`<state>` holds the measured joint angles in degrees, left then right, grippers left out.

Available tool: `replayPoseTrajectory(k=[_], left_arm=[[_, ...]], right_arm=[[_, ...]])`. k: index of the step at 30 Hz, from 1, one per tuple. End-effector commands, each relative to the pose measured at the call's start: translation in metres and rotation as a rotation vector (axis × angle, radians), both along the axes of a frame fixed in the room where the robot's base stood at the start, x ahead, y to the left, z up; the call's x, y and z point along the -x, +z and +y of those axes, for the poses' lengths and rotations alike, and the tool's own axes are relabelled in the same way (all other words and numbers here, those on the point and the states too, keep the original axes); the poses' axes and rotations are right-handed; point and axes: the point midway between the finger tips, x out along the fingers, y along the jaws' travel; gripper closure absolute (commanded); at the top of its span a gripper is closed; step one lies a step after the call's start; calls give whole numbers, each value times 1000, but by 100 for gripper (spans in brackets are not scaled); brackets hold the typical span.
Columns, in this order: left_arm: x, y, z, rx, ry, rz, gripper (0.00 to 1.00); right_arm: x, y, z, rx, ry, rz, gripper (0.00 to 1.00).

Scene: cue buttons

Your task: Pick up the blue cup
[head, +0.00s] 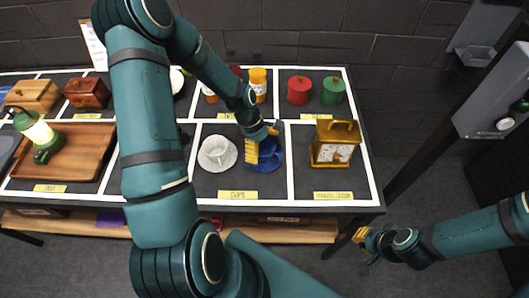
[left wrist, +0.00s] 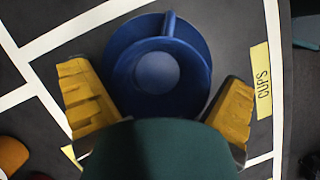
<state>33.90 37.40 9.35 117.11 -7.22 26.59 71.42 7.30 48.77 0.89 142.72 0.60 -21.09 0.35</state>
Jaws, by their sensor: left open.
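The blue cup (head: 275,157) stands in the table section with the yellow cups label (head: 237,195), partly hidden by my left gripper in the head view. In the left wrist view the blue cup (left wrist: 127,82) is seen from above, on what looks like a blue saucer (left wrist: 135,30), its handle toward the top. My left gripper (head: 263,150) is open right over the cup; its yellow fingers are on either side of it in the left wrist view (left wrist: 160,108). Whether they touch it I cannot tell. My right gripper (head: 365,243) hangs off the table at the lower right.
A white cup (head: 217,152) on a saucer stands just left of the blue cup. A gold clock (head: 333,144) stands to the right. Red (head: 299,91) and green (head: 333,91) canisters and an orange jar (head: 258,84) are behind. A wooden tray (head: 85,150) with a lantern is at the left.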

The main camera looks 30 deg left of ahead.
Motion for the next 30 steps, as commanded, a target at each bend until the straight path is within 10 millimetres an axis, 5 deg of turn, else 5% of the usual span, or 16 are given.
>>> replayPoseTrajectory(k=[8,12,30], left_arm=[[0,-2,-1,0,1,0,4],[0,-2,-1,0,1,0,53],[0,0,-1,0,1,1,61]], right_arm=[[0,0,0,0,0,1,100],[0,0,0,0,0,0,100],[0,0,0,0,0,0,100]])
